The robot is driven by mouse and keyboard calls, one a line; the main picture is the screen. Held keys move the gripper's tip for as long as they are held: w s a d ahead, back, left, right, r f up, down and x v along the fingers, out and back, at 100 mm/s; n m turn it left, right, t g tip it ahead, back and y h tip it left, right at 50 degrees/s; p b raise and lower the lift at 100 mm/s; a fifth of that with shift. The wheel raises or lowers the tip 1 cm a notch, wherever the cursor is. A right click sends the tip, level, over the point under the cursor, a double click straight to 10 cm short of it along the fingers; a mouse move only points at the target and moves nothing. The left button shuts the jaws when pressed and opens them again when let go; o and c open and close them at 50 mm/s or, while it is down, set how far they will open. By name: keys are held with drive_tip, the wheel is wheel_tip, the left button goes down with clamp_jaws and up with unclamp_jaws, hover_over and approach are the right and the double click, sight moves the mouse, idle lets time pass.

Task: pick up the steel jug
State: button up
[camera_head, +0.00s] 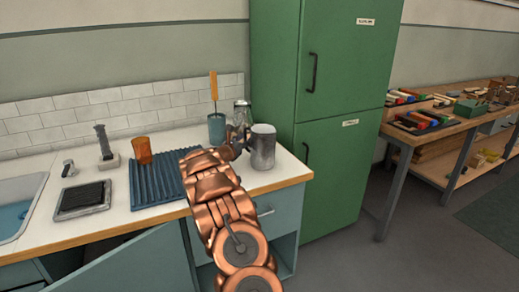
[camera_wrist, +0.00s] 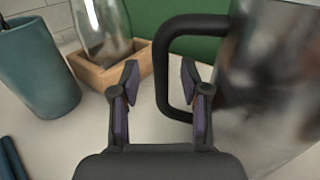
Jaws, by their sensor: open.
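The steel jug (camera_head: 263,150) stands upright on the counter near its right end, close to the green cabinet. In the wrist view the jug (camera_wrist: 270,85) fills the right side, its dark handle (camera_wrist: 161,75) facing my gripper. My gripper (camera_wrist: 160,82) is open and empty. The upright bar of the handle shows between the two fingertips, and the right finger overlaps the handle's opening. I cannot tell how deep the handle sits between the fingers or whether they touch. In the head view my gripper (camera_head: 236,141) is just left of the jug, partly hidden by my arm.
A teal cup (camera_head: 217,128) with an orange-handled tool stands left of my gripper. A clear glass vessel (camera_wrist: 100,30) sits in a wooden holder (camera_wrist: 123,65) behind. A blue ribbed mat (camera_head: 155,182) and orange cup (camera_head: 142,150) are left. The green cabinet (camera_head: 345,100) closes off the right.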

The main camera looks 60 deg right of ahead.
drive_tip(key=shift+c, duration=0.3)
clamp_jaws()
idle(0.5)
